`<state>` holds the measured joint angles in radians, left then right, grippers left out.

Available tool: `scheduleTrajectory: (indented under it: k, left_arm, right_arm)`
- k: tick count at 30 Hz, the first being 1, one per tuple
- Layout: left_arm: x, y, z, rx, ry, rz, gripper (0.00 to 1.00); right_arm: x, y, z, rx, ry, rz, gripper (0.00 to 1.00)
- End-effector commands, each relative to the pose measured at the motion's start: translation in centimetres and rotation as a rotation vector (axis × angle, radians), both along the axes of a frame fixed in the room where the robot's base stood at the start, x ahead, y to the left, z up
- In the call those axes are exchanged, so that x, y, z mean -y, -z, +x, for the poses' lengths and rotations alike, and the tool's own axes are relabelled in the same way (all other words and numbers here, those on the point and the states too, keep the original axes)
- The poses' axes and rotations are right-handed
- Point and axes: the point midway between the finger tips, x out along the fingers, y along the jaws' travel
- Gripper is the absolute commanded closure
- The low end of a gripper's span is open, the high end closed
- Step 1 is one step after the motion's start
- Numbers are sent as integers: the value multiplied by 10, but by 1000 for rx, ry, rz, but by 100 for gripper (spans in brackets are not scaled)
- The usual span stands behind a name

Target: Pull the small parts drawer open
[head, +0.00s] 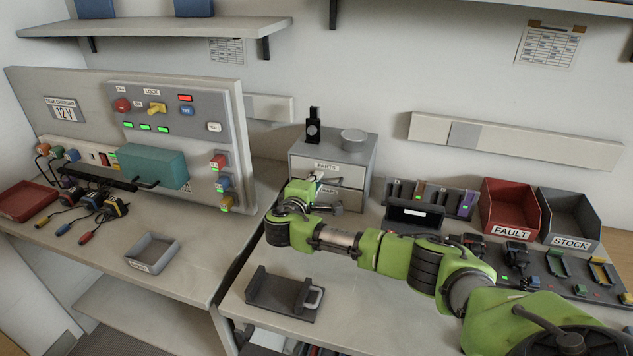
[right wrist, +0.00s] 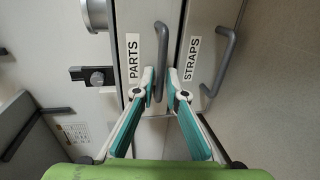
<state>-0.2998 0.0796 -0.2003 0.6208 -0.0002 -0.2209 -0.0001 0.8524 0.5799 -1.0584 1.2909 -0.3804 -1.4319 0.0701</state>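The small parts drawer, labelled PARTS (head: 324,168), is the upper drawer of a grey cabinet on the right bench. Its front looks flush with the cabinet in the head view. My right gripper (right wrist: 161,74) is at this drawer's front, with its fingertips on either side of the grey bar handle (right wrist: 158,50). A narrow gap shows between the fingers, and they do not look clamped on the bar. In the head view, the right gripper (head: 314,184) partly covers the drawer front. My left gripper is not in view.
The STRAPS drawer (head: 346,198) is just below, with its own handle (right wrist: 222,62). A round tin (head: 354,140) and a black device (head: 313,127) stand on the cabinet. A black tray (head: 284,293) lies in front; red FAULT (head: 510,207) and grey STOCK (head: 570,218) bins stand right.

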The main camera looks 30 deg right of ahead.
Motion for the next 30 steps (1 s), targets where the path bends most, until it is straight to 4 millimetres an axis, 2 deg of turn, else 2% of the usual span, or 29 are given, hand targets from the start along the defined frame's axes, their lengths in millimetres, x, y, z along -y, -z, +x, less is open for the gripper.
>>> scheduleTrajectory:
  k: [1,3,11,14,18,22,26,30]
  left_arm:
    - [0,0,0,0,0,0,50]
    - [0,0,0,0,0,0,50]
    - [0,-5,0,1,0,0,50]
    - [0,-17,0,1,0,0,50]
    - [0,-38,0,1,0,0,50]
    - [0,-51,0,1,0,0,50]
    - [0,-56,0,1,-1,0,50]
    - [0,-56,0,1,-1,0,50]
  right_arm:
    - [0,0,0,0,0,0,88]
    - [0,0,0,0,0,0,100]
    - [-5,0,-4,-3,-1,1,100]
    - [-19,-2,-15,-6,-4,2,100]
    - [-49,-3,-40,-9,-6,6,100]
    - [-73,-1,-61,-8,-4,5,100]
    - [-87,-1,-73,-5,-3,2,100]
    - [-90,1,-77,-3,0,0,100]
